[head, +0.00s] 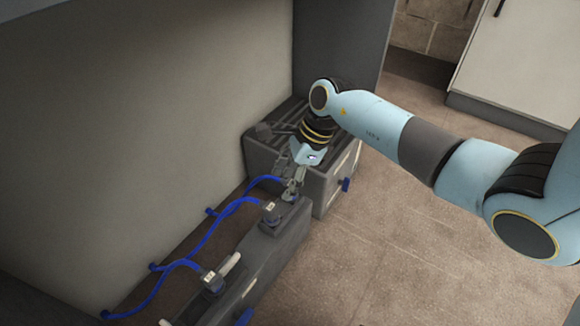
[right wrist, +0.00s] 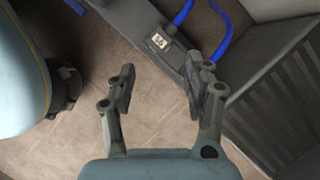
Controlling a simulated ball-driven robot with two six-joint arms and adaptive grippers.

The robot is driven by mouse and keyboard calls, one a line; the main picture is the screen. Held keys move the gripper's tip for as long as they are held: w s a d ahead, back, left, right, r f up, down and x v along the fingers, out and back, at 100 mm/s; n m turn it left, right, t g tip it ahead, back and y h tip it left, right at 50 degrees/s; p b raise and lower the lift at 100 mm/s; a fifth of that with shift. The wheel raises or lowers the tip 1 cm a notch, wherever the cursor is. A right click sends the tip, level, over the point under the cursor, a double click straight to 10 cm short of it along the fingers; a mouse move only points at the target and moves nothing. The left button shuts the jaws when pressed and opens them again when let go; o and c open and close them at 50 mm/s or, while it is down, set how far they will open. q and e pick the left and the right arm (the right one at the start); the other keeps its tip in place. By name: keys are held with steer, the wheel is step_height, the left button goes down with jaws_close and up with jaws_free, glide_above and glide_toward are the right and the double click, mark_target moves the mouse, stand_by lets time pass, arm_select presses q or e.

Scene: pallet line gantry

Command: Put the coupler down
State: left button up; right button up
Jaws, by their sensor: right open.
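My left gripper is out of view.
Another labelled dark block (head: 212,281) sits nearer on the long grey box (head: 262,262). Blue hoses (head: 205,232) loop along the wall side. A ribbed grey crate (head: 335,180) stands behind the gripper. Open tiled floor (head: 400,260) lies to the right.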

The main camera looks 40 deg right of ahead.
steer(key=w+a+r+m+t+y, duration=0.4)
steer(key=a+r+m+t, duration=0.35)
steer(key=r, duration=0.35)
steer(key=d+r+m+t+h, duration=0.5)
steer(key=d+r+m+t, duration=0.15)
steer(key=m, duration=0.85)
steer(key=s+d+f+m+g+h, duration=0.3)
steer(key=s+d+f+m+h, duration=0.1)
steer(key=s+m, duration=0.4)
steer(key=s+d+f+m+g+h, duration=0.4)
steer(key=s+m, duration=0.2)
steer(key=m, duration=0.5)
steer(key=s+a+f+m+g+y, duration=0.2)
steer(key=s+a+m+g, duration=0.1)
steer(key=s, duration=0.4)
steer(key=s+a+f+m+g+y, duration=0.2)
steer(key=s+a+m+g, duration=0.1)
steer(key=s, duration=0.5)
steer(key=shift+a+f+g, duration=0.15)
steer(key=shift+a+g, duration=0.25)
steer(key=shift+a, duration=0.2)
steer(key=shift+d+f+m+p, duration=0.1)
steer(key=shift+m+p, duration=0.15)
steer(key=shift+p, duration=0.1)
